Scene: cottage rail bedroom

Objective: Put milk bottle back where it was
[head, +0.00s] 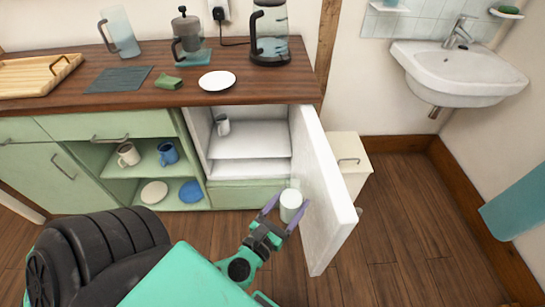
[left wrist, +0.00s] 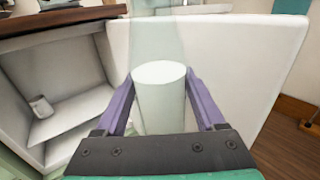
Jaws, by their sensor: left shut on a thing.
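The milk bottle (head: 291,206) shows as a white cylinder with a faint clear upper part. It stands between the purple fingers of my left gripper (head: 286,208), which is shut on it in front of the open white cabinet. In the left wrist view the bottle (left wrist: 160,100) is upright between the fingers, with the open door behind it. The white cabinet (head: 248,140) has a shelf inside, and its door (head: 322,190) is swung open to the right of the bottle. My right gripper is not in view.
A small grey-white mug (head: 223,125) sits at the left of the cabinet's shelf; the rest of that shelf is clear. The wooden counter (head: 130,85) above carries a kettle (head: 269,35), plate (head: 217,81) and sponge (head: 168,82). A white bin (head: 347,160) stands behind the door.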

